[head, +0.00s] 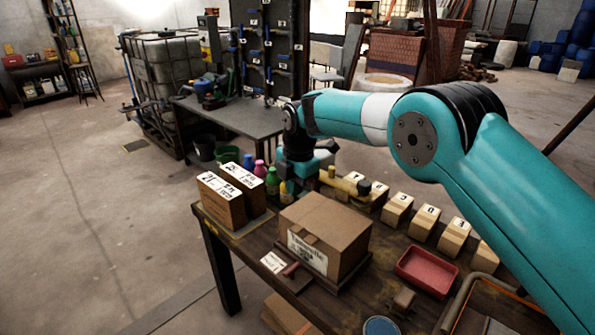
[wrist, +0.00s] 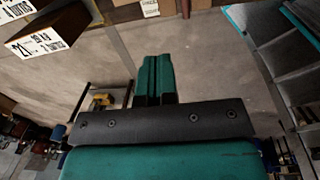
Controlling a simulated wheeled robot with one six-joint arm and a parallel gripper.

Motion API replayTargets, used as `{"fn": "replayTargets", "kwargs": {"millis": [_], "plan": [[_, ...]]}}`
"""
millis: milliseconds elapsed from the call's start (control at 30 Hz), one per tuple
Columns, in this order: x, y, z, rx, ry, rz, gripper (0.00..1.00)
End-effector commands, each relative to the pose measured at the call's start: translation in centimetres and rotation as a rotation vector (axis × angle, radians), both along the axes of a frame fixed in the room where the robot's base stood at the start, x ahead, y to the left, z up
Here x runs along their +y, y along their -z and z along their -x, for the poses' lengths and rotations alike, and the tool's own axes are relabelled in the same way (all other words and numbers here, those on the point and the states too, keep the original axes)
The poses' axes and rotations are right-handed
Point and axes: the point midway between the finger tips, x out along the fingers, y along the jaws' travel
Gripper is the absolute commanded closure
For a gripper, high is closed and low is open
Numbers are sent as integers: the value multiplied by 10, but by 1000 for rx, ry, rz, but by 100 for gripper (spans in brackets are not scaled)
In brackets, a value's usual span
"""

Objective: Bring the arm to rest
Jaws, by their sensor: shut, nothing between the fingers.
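My teal arm reaches from the right edge of the head view across the near table and bends down at its wrist, above the back of the table. In the wrist view my gripper (wrist: 157,62) points away over bare floor, its two teal fingers together with nothing between them. In the head view the wrist end hangs behind the cardboard box, near the coloured bottles; the fingers cannot be made out there. Whether the wrist touches anything is not clear.
The wooden table bears a cardboard box (head: 323,233), labelled cartons (head: 220,203), bottles (head: 272,180), numbered blocks (head: 397,210) and a red tray (head: 427,270). A labelled carton (wrist: 40,40) shows upper left in the wrist view. A grey bench (head: 230,118) stands behind. Floor at left is clear.

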Motion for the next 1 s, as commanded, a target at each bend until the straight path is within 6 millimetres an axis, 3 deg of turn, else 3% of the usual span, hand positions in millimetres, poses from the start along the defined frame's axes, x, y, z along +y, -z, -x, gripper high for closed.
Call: {"fn": "replayTargets", "kwargs": {"millis": [133,267,367,500,700,800,900,1000], "plan": [[-29,-49,17,21,200,-39,100],[-68,-99,57,67,477,-90,100],[-99,-129,99,112,701,-129,100],[-140,-157,171,192,1018,-182,100],[-184,-164,283,327,1440,-236,100],[-196,-158,325,384,1595,-250,100],[-202,-152,353,424,1698,-256,100],[-205,-148,366,445,1747,-256,100]]}}
